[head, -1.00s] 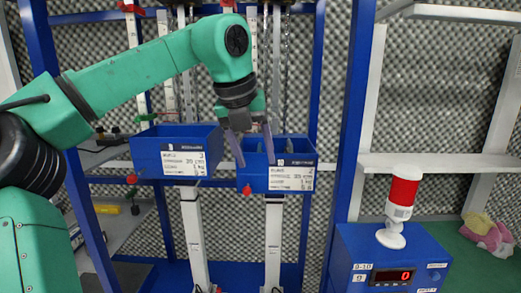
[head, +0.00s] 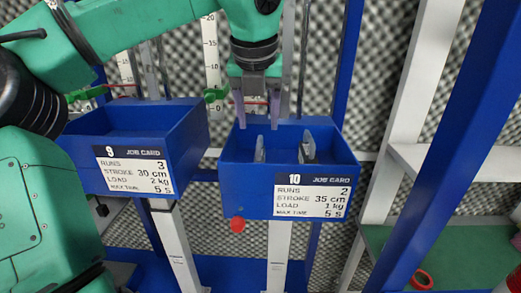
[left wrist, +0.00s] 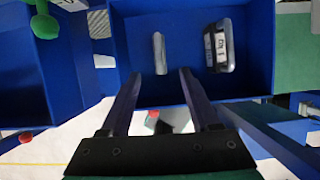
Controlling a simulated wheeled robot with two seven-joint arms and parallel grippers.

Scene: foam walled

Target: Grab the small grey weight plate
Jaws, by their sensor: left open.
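My left gripper (head: 257,118) is open and points down just above the back part of the blue bin numbered 10 (head: 240,176). Two grey pieces stand in this bin. The left one (head: 260,150) is thin, pale grey and edge-on; the right one (head: 309,148) is thicker with dark parts. In the left wrist view, the thin piece (left wrist: 160,53) lies ahead of the gap between my open fingers (left wrist: 160,75), with nothing held. The thicker piece (left wrist: 221,48) there carries a "1 kg" label. Which one is the small plate is unclear. My right gripper is out of view.
A blue bin numbered 9 (head: 190,145) stands close on the left. Upright rods and a scale (head: 211,65) rise behind the bins. A blue frame post (head: 465,140) and white shelf (head: 440,165) are on the right.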

